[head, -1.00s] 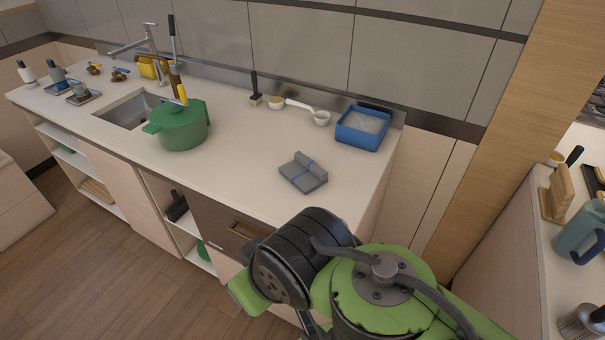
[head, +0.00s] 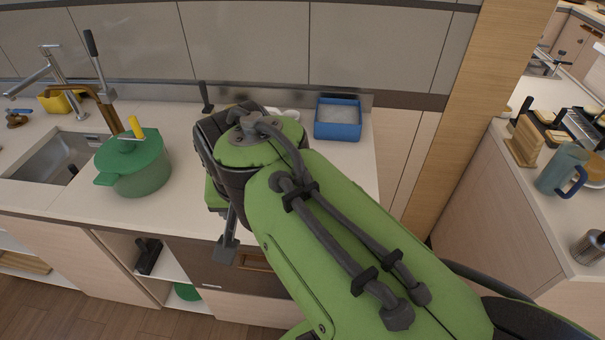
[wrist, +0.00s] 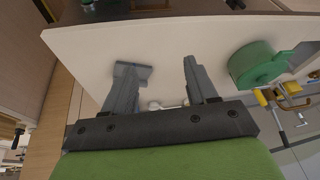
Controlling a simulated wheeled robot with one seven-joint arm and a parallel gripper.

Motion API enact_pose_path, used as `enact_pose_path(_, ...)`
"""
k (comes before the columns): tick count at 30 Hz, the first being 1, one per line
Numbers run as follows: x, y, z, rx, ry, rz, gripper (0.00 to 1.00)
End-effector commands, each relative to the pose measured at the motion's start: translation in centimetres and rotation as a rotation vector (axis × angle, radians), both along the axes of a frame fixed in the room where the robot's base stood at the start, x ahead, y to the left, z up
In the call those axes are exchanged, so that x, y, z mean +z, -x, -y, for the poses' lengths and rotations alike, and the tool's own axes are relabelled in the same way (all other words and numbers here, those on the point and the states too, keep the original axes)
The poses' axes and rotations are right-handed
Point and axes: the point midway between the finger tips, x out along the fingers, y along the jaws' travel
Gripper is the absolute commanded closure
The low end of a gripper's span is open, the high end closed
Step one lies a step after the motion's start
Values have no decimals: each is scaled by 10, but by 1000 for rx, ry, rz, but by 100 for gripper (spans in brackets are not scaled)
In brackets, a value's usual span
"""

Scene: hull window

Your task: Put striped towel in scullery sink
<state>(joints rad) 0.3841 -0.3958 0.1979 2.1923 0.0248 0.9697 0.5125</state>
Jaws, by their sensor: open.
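The scullery sink (head: 28,170) is a steel basin in the counter at the left of the head view. My gripper (wrist: 162,66) is open in the wrist view, its two grey fingers spread over the pale counter. A grey shape shows at the left finger's tip; I cannot tell whether it is the striped towel or part of the finger. Nothing is visibly held between the fingers.
A green lidded pot (head: 138,172) stands on the counter just right of the sink; it also shows in the wrist view (wrist: 256,66). A blue bin (head: 338,122) stands at the back right. A tap (head: 60,75) rises behind the sink. The counter before the pot is clear.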

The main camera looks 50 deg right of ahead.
Motion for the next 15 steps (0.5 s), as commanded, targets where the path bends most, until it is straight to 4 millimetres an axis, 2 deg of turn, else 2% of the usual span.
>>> enact_pose_path(5, 0, -32, 31, -286, -83, -17, 43)
enact_pose_path(10, -7, -64, 76, -631, -205, -20, 43)
enact_pose_path(14, -21, -87, 136, -1010, -366, -7, 43)
enact_pose_path(15, -27, -91, 162, -1161, -438, 0, 43)
